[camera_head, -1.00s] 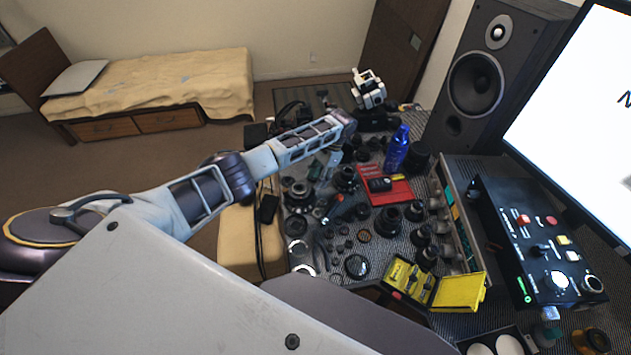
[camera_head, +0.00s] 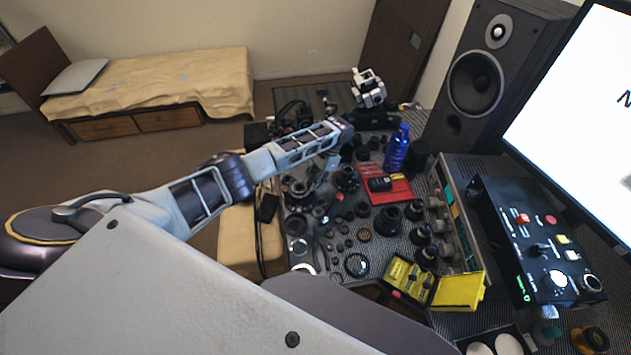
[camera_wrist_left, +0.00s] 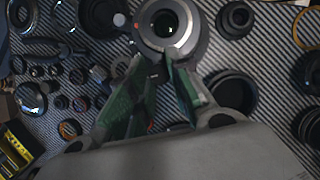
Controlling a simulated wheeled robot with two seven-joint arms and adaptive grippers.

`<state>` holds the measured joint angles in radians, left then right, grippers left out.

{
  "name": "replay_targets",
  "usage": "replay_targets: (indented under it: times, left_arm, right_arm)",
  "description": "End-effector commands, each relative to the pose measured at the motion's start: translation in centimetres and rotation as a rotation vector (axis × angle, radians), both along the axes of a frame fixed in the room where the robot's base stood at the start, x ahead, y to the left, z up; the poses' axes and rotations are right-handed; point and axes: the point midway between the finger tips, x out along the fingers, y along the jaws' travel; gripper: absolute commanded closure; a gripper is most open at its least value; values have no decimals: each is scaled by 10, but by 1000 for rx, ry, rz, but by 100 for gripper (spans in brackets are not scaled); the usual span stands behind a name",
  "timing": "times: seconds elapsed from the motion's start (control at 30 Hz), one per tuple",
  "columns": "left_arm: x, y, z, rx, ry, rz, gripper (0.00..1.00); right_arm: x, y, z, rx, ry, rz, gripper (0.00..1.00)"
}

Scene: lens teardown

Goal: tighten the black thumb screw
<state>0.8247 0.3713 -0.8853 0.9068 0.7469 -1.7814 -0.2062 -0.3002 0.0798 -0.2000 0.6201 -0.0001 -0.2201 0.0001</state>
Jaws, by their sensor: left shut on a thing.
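My left gripper (camera_head: 325,183) reaches down over the left part of the crowded bench in the head view. In the left wrist view its green-lined fingers (camera_wrist_left: 152,60) close at the near side of a dark round lens part (camera_wrist_left: 168,28) with a pale inner ring. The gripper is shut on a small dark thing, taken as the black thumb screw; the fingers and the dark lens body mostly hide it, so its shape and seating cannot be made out. My right gripper is in neither view.
Lens barrels, rings and small black parts crowd the bench around the gripper. A control box (camera_head: 535,240) and a speaker (camera_head: 476,85) stand farther right.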

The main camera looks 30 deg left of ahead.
Motion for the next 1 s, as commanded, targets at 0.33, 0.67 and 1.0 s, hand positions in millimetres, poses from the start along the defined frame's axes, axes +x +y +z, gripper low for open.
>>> replay_targets:
  times: [0.33, 0.67, 1.0]
  left_arm:
    - [-1, -1, 1, 0, 0, -77, 100]
    - [-2, -2, 2, 0, 1, -252, 100]
    - [-2, -3, 1, 0, 0, -376, 100]
  right_arm:
    - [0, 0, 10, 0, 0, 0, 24]
    - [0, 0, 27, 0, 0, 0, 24]
    - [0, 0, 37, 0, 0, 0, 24]
